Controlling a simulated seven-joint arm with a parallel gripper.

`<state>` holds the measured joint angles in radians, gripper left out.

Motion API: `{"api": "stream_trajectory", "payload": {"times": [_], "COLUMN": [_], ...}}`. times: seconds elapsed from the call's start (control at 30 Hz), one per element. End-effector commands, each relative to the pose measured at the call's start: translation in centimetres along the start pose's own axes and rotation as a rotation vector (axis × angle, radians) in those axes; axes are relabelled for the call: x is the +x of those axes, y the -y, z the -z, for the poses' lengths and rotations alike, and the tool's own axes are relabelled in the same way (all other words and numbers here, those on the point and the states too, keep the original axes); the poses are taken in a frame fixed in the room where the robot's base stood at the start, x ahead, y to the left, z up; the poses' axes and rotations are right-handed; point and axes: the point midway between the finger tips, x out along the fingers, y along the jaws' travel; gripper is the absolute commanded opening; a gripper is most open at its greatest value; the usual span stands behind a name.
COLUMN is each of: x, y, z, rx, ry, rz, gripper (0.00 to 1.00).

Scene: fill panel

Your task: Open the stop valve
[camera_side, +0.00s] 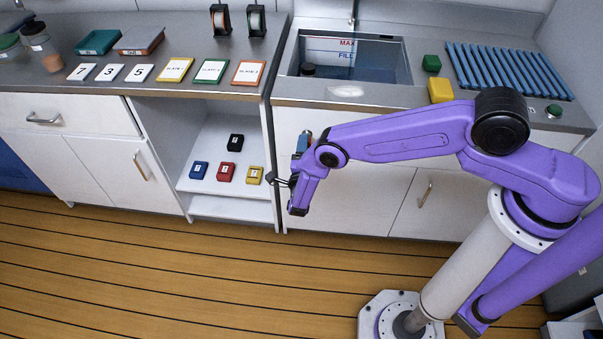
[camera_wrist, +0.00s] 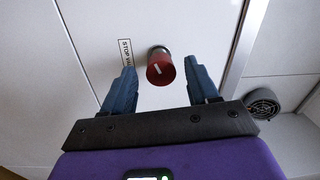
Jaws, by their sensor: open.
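The stop valve (camera_wrist: 161,68) is a dark red round knob with a white line mark on its face, standing out from a white panel in the wrist view. A "STOP VALVE" label (camera_wrist: 125,53), partly covered, is on the panel to its left. My gripper (camera_wrist: 160,75) is open, with one blue finger on each side of the knob and a gap on both sides. In the side view my gripper (camera_side: 280,181) is in front of the cabinet beside the open shelf.
A dark round vent-like fitting (camera_wrist: 262,103) is at the right in the wrist view. The sink basin (camera_side: 350,62) is above my arm. The open shelf (camera_side: 222,209) with small coloured blocks is left of my gripper. The wooden floor in front is clear.

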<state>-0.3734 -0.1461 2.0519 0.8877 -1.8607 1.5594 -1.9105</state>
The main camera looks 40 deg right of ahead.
Motion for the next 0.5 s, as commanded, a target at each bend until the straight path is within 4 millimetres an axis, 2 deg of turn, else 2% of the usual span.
{"api": "stream_trajectory", "payload": {"times": [0.5], "x": [-10.7], "y": [0.0], "z": [-0.1], "rx": [-0.003], "ry": [0.008], "rz": [0.002], "gripper": [0.59]}}
